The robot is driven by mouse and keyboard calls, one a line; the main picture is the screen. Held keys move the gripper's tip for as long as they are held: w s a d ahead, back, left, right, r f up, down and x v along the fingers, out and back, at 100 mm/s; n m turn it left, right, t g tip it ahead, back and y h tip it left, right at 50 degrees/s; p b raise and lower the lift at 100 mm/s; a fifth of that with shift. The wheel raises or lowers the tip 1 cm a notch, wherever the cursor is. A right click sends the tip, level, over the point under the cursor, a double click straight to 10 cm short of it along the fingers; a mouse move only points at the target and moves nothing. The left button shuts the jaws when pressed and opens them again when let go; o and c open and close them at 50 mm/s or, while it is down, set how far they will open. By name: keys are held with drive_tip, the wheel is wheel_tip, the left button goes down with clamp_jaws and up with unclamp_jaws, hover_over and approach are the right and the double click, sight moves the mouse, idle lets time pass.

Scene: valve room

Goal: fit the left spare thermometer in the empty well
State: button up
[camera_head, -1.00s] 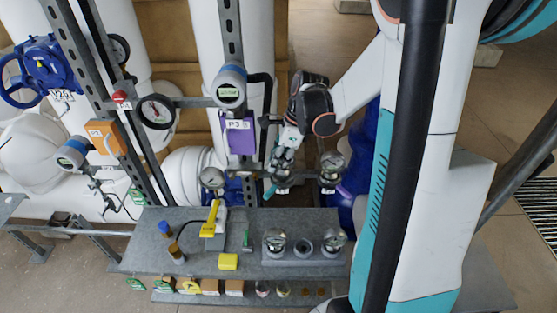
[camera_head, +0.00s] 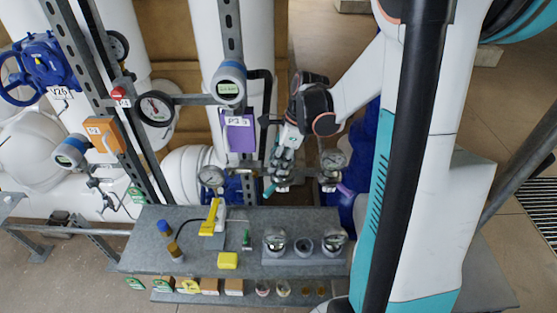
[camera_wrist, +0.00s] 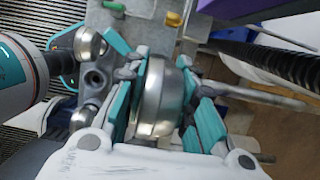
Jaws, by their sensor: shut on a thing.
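My gripper (camera_head: 282,170) is at the pipework behind the bench, between two round gauges. In the wrist view its teal pads close on both sides of a thermometer (camera_wrist: 155,95) with a round silver case, seen nearly edge-on. Its stem is hidden, and the head view does not show whether it sits in a well. The well under my gripper is hidden too. On the bench, a grey rack (camera_head: 304,260) holds a left thermometer (camera_head: 275,239) and a right thermometer (camera_head: 335,238). An empty hole (camera_head: 304,245) lies between them; it also shows in the wrist view (camera_wrist: 95,78).
A left gauge (camera_head: 212,176) and a right gauge (camera_head: 333,160) flank my gripper closely. A purple box (camera_head: 239,133) and a transmitter (camera_head: 229,84) stand at the upper left.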

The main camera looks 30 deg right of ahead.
drive_tip(key=o, duration=1)
drive_tip(key=shift+r, duration=0.1)
drive_tip(key=v, duration=1.1)
drive_tip(key=shift+d+r, duration=0.15)
drive_tip(key=shift+r, duration=0.25)
